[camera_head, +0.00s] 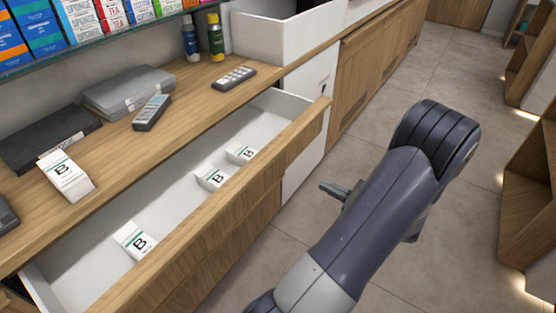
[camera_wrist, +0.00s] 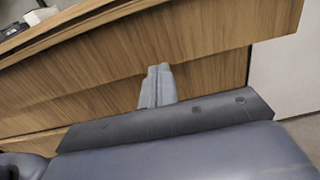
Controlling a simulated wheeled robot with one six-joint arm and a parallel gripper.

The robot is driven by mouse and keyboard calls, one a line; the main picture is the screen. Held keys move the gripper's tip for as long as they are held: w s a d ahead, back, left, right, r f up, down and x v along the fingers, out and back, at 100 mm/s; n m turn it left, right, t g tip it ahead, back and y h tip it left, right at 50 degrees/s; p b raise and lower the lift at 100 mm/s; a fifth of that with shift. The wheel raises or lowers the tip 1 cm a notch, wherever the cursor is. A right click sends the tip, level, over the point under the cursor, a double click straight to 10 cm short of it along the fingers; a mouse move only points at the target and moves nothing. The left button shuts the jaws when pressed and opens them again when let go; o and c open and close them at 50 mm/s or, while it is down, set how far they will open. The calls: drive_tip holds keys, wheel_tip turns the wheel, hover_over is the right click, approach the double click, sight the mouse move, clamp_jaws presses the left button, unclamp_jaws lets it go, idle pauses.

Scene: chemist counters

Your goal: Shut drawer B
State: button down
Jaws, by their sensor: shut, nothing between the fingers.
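Drawer B (camera_head: 205,225) is pulled out from under the wooden counter. It has a white inside and a wooden front, and several white boxes marked B lie in it. The drawer's wooden front also fills the upper part of the wrist view (camera_wrist: 200,45). My gripper (camera_head: 326,187) is in front of the drawer, to the right of its front panel in the head view, with a gap of floor between. In the wrist view its fingers (camera_wrist: 158,70) are together, empty, and point at the wooden fronts. Whether they touch wood there cannot be told.
The counter top (camera_head: 190,85) holds another white B box (camera_head: 66,175), remotes, a black flat box and grey cases. Two bottles stand at the back. A white bin (camera_head: 285,35) is further along. Wooden shelves (camera_head: 530,170) stand at right, with clear floor (camera_head: 410,85) between.

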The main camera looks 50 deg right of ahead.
sight(236, 146)
drive_tip(key=w, duration=0.9)
drive_tip(key=w+a, duration=0.1)
drive_tip(key=w, duration=0.3)
drive_tip(key=shift+w+a+b, duration=0.1)
drive_tip(key=shift+w+b, duration=0.25)
drive_tip(key=shift+w, duration=0.05)
drive_tip(key=w, duration=0.6)
drive_tip(key=w+a+b, duration=0.1)
drive_tip(key=w, duration=1)
drive_tip(key=shift+w+a+b, duration=0.2)
drive_tip(key=shift+w+b, duration=0.1)
drive_tip(key=shift+b, duration=0.05)
drive_tip(key=shift+w, duration=0.3)
drive_tip(key=shift+w+r, duration=0.1)
drive_tip(key=shift+w, duration=0.05)
drive_tip(key=shift+r, duration=0.1)
